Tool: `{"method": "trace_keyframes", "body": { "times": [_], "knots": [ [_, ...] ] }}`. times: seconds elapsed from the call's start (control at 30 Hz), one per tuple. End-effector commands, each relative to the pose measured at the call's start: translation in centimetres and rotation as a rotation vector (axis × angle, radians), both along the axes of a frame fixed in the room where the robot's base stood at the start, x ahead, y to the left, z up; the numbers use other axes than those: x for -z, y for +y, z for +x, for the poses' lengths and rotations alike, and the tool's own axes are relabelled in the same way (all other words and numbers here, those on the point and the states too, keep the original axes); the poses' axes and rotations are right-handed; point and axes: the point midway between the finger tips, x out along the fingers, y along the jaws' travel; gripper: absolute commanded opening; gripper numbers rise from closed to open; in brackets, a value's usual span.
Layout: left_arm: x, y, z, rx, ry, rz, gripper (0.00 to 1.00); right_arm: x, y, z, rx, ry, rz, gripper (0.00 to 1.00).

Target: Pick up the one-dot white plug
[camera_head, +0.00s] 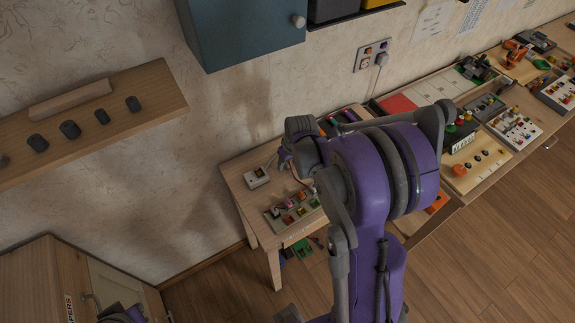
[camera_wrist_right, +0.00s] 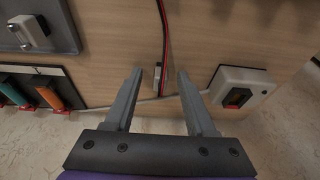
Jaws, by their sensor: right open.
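My right gripper (camera_wrist_right: 160,76) is open above the wooden table. A small pale plug-like piece (camera_wrist_right: 158,70) lies between its two fingertips, with visible gaps to both fingers. I cannot make out any dots on it, so I cannot confirm it is the one-dot white plug. A red and black cable (camera_wrist_right: 162,22) runs beside it. In the head view, my right gripper (camera_head: 284,158) is small and partly hidden at the table's left part. A dark and purple part at the lower left edge seems to be my left arm; its jaws are not clear.
A white socket box (camera_wrist_right: 240,92) stands right of the fingers; it also shows in the head view (camera_head: 257,177). A grey plate (camera_wrist_right: 60,30) with a pale connector and a panel of coloured switches (camera_wrist_right: 40,95) lie to the left. A thin grey cable (camera_wrist_right: 100,108) crosses below.

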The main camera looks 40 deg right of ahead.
Motion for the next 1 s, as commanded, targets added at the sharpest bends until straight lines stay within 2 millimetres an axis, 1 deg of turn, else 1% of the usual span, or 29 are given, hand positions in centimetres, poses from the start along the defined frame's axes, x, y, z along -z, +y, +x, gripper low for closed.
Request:
{"method": "trace_keyframes", "body": {
  "times": [0.2, 0.37, 0.5, 0.53, 0.87, 1.0],
  "knots": [
    [-0.01, 0.0, 0.0, 0.0, 0.0, 0.0, 0.0, 0.05, 0.0, 0.01, 0.0, 0.0, 0.0, 0.56],
    [-0.01, 0.0, 0.0, 0.0, 0.0, 0.0, 0.0, 0.03, 0.0, 0.01, 0.0, 0.0, 0.0, 0.27],
    [-0.01, 0.0, 0.0, 0.0, 0.0, 0.0, 0.0, 0.03, -0.01, 0.01, 0.0, 0.0, 0.0, 0.02],
    [-0.01, 0.0, 0.0, 0.0, 0.0, 0.0, 0.0, 0.03, -0.01, 0.01, 0.0, 0.0, 0.0, 0.0],
    [-0.01, 0.0, 0.0, 0.0, 0.0, 0.0, 0.0, 0.02, -0.01, 0.0, 0.0, 0.0, 0.0, 0.0],
    [-0.11, 0.0, 0.03, 0.0, -0.001, 0.0, 0.0, -0.63, -0.01, 0.01, 0.0, -0.001, 0.0, 0.0]
  ]
}}
